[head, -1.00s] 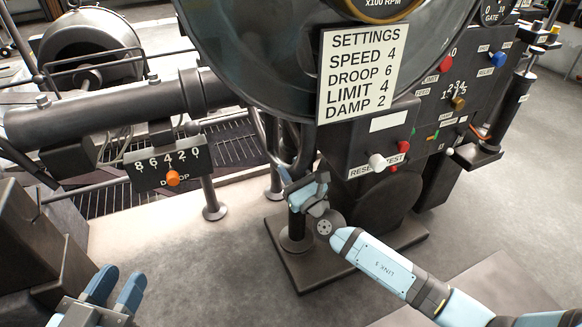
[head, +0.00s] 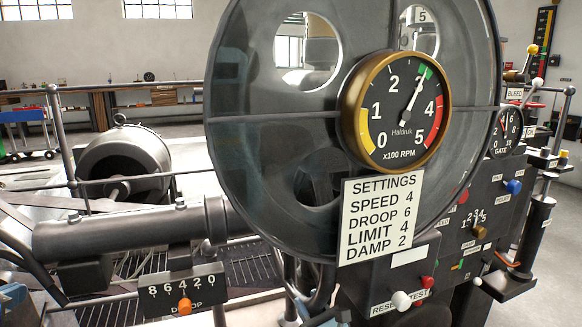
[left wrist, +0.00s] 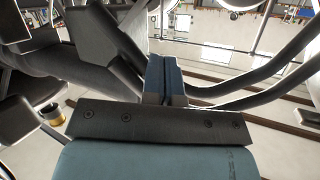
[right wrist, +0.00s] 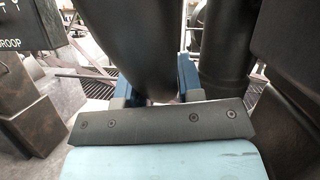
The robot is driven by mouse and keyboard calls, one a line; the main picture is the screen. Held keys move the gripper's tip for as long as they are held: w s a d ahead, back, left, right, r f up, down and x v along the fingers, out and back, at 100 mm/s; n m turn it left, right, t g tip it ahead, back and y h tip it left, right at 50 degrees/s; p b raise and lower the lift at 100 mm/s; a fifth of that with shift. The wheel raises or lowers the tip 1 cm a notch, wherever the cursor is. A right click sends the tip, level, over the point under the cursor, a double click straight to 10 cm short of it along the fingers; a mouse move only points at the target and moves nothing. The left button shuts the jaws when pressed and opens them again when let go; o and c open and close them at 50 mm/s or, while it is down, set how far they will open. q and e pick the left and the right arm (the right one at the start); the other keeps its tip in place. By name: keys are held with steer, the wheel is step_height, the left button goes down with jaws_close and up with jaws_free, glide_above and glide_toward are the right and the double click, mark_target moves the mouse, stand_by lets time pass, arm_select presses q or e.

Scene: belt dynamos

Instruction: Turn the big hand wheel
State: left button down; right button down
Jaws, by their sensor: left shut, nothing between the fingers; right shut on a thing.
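A dark curved bar, which looks like part of the hand wheel's rim, shows below the large dark disc in the head view (head: 323,288). In the right wrist view, the thick dark bar (right wrist: 146,45) passes between the fingers of my right gripper (right wrist: 153,85), which is shut on it. In the head view my right gripper (head: 328,316) is mostly cut off at the bottom edge. My left gripper (left wrist: 165,75) is shut and empty, with dark curved tubes (left wrist: 262,80) around it. Its light blue part (head: 12,297) shows at the head view's lower left. The whole wheel is not visible.
The large disc (head: 250,190) carries an RPM gauge (head: 402,112) and a settings card (head: 381,220). A droop box (head: 170,292) stands left of it. A control panel with several knobs (head: 479,232) is on the right. A thick horizontal cylinder (head: 110,235) lies at left.

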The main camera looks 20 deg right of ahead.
arm_select(q)
steer(key=w+a+r+n+h, duration=0.3)
steer(key=w+a+r+n, duration=0.2)
steer(key=w+r, duration=0.7)
steer(key=w+d+r+n+g+h, duration=0.15)
steer(key=w+d+r+h, duration=0.35)
steer(key=r, duration=0.5)
steer(key=w+d+r+g+h, duration=0.2)
steer(key=d+r+g, duration=0.1)
steer(key=d+r, duration=0.5)
steer(key=s+d+r+m+g+h, duration=0.15)
steer(key=d+g, duration=0.25)
steer(key=d, duration=0.6)
steer(key=s+d+r+m+g, duration=0.1)
steer(key=s+d+m+g, duration=0.2)
steer(key=d, duration=0.8)
steer(key=s+d+f+m+g+y, duration=0.1)
steer(key=s+d, duration=0.3)
steer(key=d, duration=0.5)
steer(key=s+d+f+m+g+y, duration=0.2)
steer(key=s+d+f+m+g, duration=0.1)
steer(key=d, duration=0.6)
steer(key=s+d+f+m+g+y, duration=0.1)
steer(key=s+d+f+m+g, duration=0.2)
steer(key=s+d, duration=0.4)
steer(key=d+f+g, duration=0.1)
steer(key=d, duration=0.2)
steer(key=shift+s+f, duration=0.15)
